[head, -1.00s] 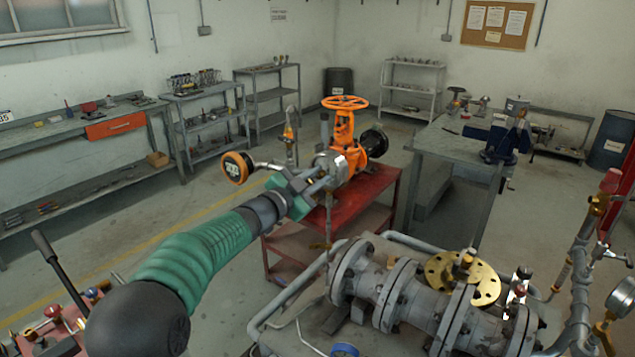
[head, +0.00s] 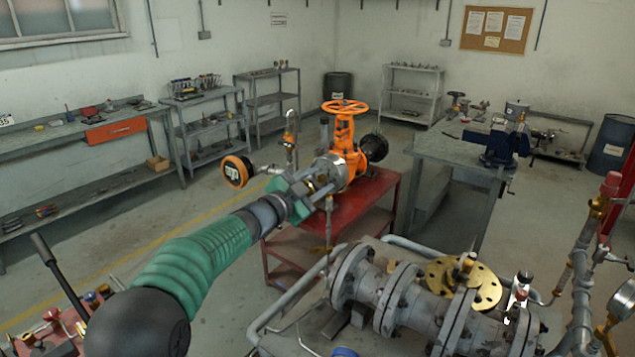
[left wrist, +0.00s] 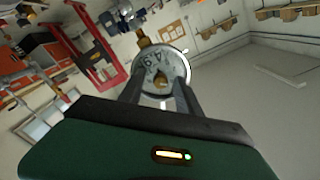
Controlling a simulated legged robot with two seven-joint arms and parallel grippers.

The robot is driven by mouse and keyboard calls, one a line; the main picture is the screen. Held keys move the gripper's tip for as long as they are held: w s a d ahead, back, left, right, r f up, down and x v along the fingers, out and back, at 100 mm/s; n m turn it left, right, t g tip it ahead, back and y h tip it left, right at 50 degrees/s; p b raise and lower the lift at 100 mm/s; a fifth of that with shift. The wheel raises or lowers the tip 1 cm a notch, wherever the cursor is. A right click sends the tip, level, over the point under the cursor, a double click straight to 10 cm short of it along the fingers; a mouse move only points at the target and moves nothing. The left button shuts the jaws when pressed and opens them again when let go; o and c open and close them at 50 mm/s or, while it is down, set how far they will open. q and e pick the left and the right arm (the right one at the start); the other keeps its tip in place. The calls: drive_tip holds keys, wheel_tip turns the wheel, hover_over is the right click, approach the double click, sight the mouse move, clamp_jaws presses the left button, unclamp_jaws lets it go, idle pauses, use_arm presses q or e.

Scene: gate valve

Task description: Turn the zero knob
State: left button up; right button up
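A small brass knob (left wrist: 160,80) sits at the centre of a pale round dial (left wrist: 152,66) with dark figures in the left wrist view. I take it for the zero knob. My left gripper (left wrist: 158,92) has its two grey fingers apart, one on each side of the knob; I cannot tell whether they touch it. In the head view my left gripper (head: 316,184) is in front of the orange gate valve (head: 343,135), and the knob is too small or hidden to make out there. My right gripper is not in view.
The valve is on a red metal stand (head: 368,200). Grey flanged pipework (head: 400,295) fills the lower right. A workbench (head: 450,145) stands behind; open floor lies left.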

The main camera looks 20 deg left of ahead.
use_arm(q)
drive_tip(key=b+v, duration=0.2)
drive_tip(key=v, duration=1.4)
drive_tip(key=shift+s+a, duration=0.15)
drive_tip(key=shift+s, duration=0.25)
drive_tip(key=shift+f, duration=0.1)
drive_tip(key=s+f+n+g+y+p, duration=0.1)
drive_tip(key=s+f+n+g+y, duration=0.3)
drive_tip(key=f, duration=0.5)
drive_tip(key=s+f+n+g+y+p, duration=0.1)
drive_tip(key=s+f+n+g+y, duration=0.3)
drive_tip(key=f, duration=0.6)
drive_tip(key=s+d+f+n+g+h, duration=0.1)
drive_tip(key=s+d+f+n+g, duration=0.1)
drive_tip(key=s+f, duration=0.4)
drive_tip(key=s+d+f+n+g, duration=0.2)
drive_tip(key=s+d+f+g, duration=0.2)
drive_tip(key=s, duration=0.7)
wheel_tip(320, 180, down, 3)
drive_tip(key=shift+d+r+h, duration=0.2)
drive_tip(key=shift+d+h, duration=0.2)
drive_tip(key=shift+d, duration=0.5)
